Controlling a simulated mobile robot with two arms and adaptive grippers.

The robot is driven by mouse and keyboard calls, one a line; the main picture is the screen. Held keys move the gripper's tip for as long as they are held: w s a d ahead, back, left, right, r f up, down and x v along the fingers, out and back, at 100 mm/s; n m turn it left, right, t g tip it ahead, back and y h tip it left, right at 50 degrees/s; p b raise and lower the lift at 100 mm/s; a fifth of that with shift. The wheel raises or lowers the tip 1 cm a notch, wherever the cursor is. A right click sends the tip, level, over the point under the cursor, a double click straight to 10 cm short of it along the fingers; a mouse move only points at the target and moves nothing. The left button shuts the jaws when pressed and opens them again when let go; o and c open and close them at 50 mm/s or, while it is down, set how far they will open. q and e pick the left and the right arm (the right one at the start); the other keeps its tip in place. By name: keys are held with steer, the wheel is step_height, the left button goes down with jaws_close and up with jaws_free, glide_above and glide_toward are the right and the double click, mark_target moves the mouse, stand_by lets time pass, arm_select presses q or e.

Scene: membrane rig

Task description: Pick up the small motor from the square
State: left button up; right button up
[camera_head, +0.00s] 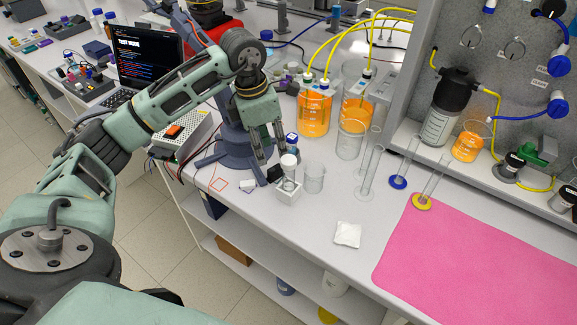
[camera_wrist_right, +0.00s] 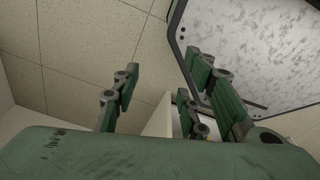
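A small red square outline (camera_head: 218,184) is marked on the white bench, and no object shows inside it. My left gripper (camera_head: 272,157) points down to the right of the square, with its fingers apart and nothing clearly between them. A small dark object (camera_head: 275,173) shows just under its fingertips; I cannot tell whether it is the small motor. A small whitish piece (camera_head: 247,186) lies between the square and that object.
A white holder (camera_head: 288,194) and clear beakers (camera_head: 314,177) stand close right of my left gripper. Orange-filled vessels (camera_head: 314,112) with yellow tubes stand behind. A grey box (camera_head: 183,134) is to the left. A pink mat (camera_head: 480,255) lies at right. The bench edge is in front.

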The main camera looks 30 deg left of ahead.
mark_target(275, 167)
arm_select(q)
steer(key=shift+d+f, duration=0.1)
steer(key=shift+f, duration=0.3)
step_height(275, 167, down, 2)
steer(key=shift+f+p, duration=0.25)
steer(key=shift+p, duration=0.55)
steer(key=f, duration=0.1)
steer(key=w+f+p, duration=0.1)
steer(key=f, duration=0.1)
steer(key=shift+d+f, duration=0.15)
steer(key=shift+f, duration=0.35)
steer(key=c, duration=0.5)
jaws_close()
arm_select(e)
steer(key=shift+s+a+r, duration=0.25)
steer(key=shift+s+r, duration=0.3)
steer(key=shift+r, duration=0.2)
steer(key=shift+s+a+r, duration=0.25)
steer(key=shift+s+r, duration=0.25)
steer(key=shift+r, duration=0.2)
